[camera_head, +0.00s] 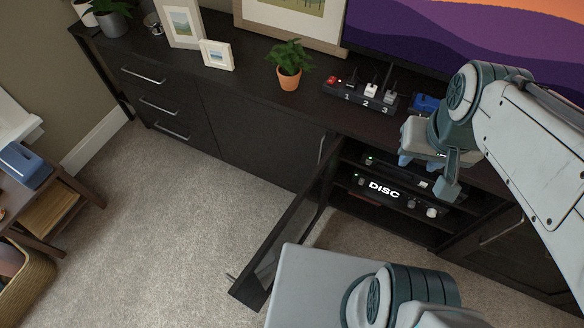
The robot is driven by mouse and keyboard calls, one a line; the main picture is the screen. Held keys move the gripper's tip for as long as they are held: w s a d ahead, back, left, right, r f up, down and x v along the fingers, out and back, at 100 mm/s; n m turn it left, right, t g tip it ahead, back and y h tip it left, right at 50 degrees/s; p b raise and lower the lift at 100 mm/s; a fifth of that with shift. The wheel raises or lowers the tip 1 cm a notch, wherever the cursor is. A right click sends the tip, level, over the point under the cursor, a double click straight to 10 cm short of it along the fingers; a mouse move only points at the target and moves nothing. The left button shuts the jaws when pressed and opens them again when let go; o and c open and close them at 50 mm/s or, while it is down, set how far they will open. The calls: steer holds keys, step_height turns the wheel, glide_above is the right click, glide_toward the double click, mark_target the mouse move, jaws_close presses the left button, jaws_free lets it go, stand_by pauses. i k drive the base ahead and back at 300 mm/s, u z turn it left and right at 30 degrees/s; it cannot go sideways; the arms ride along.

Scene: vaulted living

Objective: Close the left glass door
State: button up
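The left glass door (283,243) is a dark-framed pane on the low dark cabinet. It stands swung wide open, reaching out from the cabinet front over the carpet towards the lower left. The open bay (350,208) behind it shows shelves with black devices, one marked DISC (384,190). My gripper (428,174) is in front of and above the right part of this bay, to the right of the door and apart from it. Its fingers point down, and nothing shows held in them. The view from above does not show clearly how far apart they are.
A potted plant (289,64), picture frames (216,54), a numbered switch box (360,96) and a blue object (425,103) stand on the cabinet top. A closed door with a handle (500,236) is at right. Carpet (185,225) left of the open door is clear. A side table (75,207) stands far left.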

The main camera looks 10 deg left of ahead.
mark_target(253, 287)
steer(key=k, duration=0.35)
steer(key=z, duration=2.3)
steer(key=k, duration=2.25)
steer(key=u, duration=1.2)
steer(key=i, duration=0.5)
steer(key=u, duration=0.25)
steer(key=k, duration=0.1)
steer(key=u, duration=0.25)
